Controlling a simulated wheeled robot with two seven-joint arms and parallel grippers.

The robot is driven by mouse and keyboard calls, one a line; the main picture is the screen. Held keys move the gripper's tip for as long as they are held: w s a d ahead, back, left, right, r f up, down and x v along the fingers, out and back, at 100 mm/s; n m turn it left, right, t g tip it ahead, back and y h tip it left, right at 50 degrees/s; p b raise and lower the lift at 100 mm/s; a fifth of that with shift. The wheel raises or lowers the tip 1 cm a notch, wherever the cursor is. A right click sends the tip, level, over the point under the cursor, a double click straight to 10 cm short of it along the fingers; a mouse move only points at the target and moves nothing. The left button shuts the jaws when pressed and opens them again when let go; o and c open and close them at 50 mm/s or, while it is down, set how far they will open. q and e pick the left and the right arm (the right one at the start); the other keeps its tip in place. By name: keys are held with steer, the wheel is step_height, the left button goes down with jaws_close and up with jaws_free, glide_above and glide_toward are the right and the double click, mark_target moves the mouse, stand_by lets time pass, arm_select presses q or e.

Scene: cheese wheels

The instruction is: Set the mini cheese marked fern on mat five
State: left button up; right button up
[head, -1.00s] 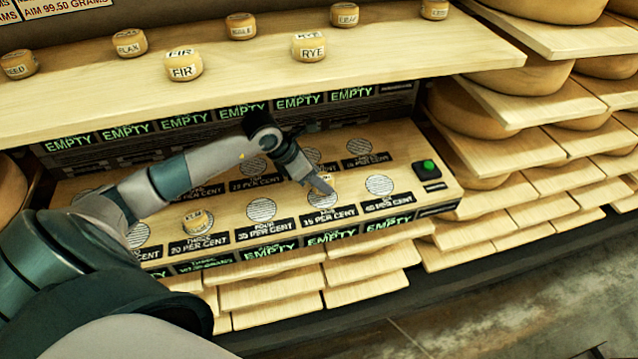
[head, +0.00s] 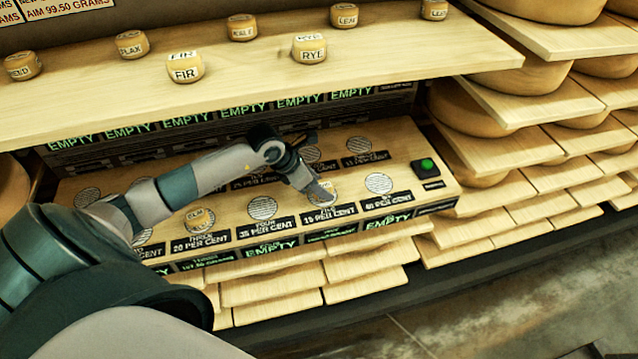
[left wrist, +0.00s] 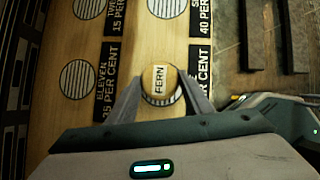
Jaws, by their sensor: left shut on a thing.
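The fern mini cheese (left wrist: 160,78), a small yellow wheel with a white FERN label on top, sits between the two fingers of my left gripper (left wrist: 160,100) in the left wrist view. The gripper is shut on it. The cheese is upright over a striped round mat, whose edge shows around it. In the head view my left gripper (head: 326,194) is low at mat five, just behind the label plate (head: 328,212) reading five, 15 per cent. Gripper and cheese mostly hide that mat.
A clam mini cheese (head: 200,218) stands on mat three. Bare mats lie nearby, such as the one to the right (head: 379,183). A box with a green button (head: 427,165) is at the board's right end. The upper shelf (head: 300,80) with several mini cheeses overhangs behind.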

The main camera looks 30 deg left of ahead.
arm_select(q)
steer(key=shift+f, duration=0.1)
steer(key=o, duration=1.1)
steer(key=shift+r, duration=0.2)
steer(key=shift+s+a+r, duration=0.2)
steer(key=shift+s+r, duration=0.05)
steer(key=shift+r, duration=0.05)
steer(key=b+v, duration=0.2)
steer(key=v, duration=0.9)
steer(key=shift+b, duration=0.3)
arm_select(e)
steer(key=w+a+r+t+y, duration=0.1)
steer(key=w+a+t, duration=0.1)
steer(key=w, duration=0.7)
steer(key=shift+w+a+r+t, duration=0.15)
steer(key=shift+a+r+t, duration=0.2)
steer(key=shift+a, duration=0.55)
arm_select(q)
steer(key=shift+d, duration=0.1)
